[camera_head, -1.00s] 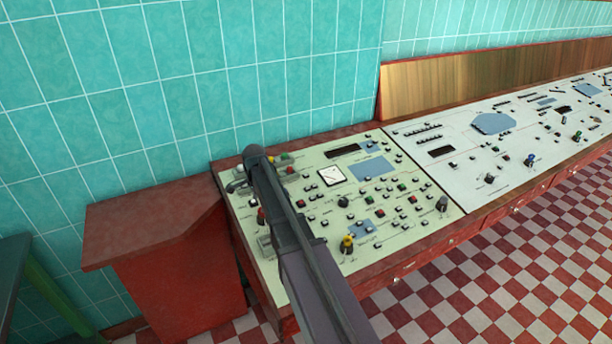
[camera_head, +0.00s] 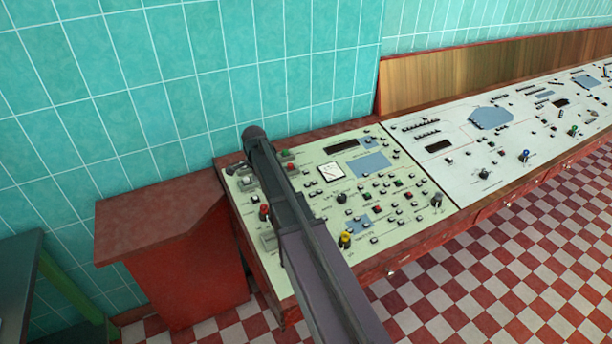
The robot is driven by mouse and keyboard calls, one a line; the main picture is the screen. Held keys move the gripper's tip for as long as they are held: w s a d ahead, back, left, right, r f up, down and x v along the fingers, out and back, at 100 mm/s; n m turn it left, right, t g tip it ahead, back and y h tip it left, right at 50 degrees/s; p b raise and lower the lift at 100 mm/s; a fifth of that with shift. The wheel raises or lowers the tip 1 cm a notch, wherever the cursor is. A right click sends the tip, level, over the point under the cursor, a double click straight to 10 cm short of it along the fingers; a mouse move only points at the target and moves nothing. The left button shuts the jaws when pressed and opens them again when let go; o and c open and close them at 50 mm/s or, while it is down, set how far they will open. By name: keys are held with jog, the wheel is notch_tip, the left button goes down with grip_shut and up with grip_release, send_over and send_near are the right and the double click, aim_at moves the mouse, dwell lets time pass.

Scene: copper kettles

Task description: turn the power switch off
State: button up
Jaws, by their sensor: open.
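A pale green control panel (camera_head: 385,212) on a red console carries several small buttons, knobs and levers. I cannot tell which of them is the power switch. A red-topped lever (camera_head: 263,211) stands at the left of the panel, left of my arm. Another red control (camera_head: 292,170) and a green button (camera_head: 288,153) are near the back left, just right of my arm. A yellow-topped knob (camera_head: 346,238) stands near the front edge. My arm crosses over the left part of the panel and hides a strip of it. My gripper is hidden behind the arm.
A lower red side desk (camera_head: 165,218) adjoins the console on the left. A white panel (camera_head: 480,150) continues to the right. A teal tiled wall (camera_head: 180,80) stands close behind. The checkered floor (camera_head: 480,265) in front is clear.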

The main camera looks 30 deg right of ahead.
jog(key=d+f+t+y+b, duration=0.1)
jog(key=d+f+b, duration=0.1)
jog(key=d+b, duration=0.1)
jog(key=d+f+t+y+b, duration=0.2)
jog(key=d+b, duration=0.1)
jog(key=d+f+t+y+b, duration=0.1)
jog(key=d+f+y+b, duration=0.1)
jog(key=d+b, duration=0.1)
jog(key=shift+d+t+b, duration=0.15)
jog(key=shift+t+b, duration=0.15)
jog(key=shift+b, duration=0.05)
jog(key=d+t+b, duration=0.1)
jog(key=d, duration=0.1)
jog(key=d+t+y+b, duration=0.1)
jog(key=d+b, duration=0.1)
jog(key=d, duration=0.1)
jog(key=d+f+t+b, duration=0.1)
jog(key=d+t+b, duration=0.1)
jog(key=shift+s+d+m+y, duration=0.15)
jog(key=shift+s+m+y, duration=0.15)
jog(key=shift+s, duration=0.05)
jog(key=shift+d+f+b, duration=0.1)
jog(key=shift+d+b, duration=0.05)
jog(key=shift+b, duration=0.25)
jog(key=shift+w+f+b, duration=0.15)
jog(key=shift+f+b, duration=0.3)
jog(key=shift+s+r+p, duration=0.25)
jog(key=shift+r+p, duration=1.05)
jog(key=shift+s+r+p, duration=0.25)
jog(key=shift+r+p, duration=1.05)
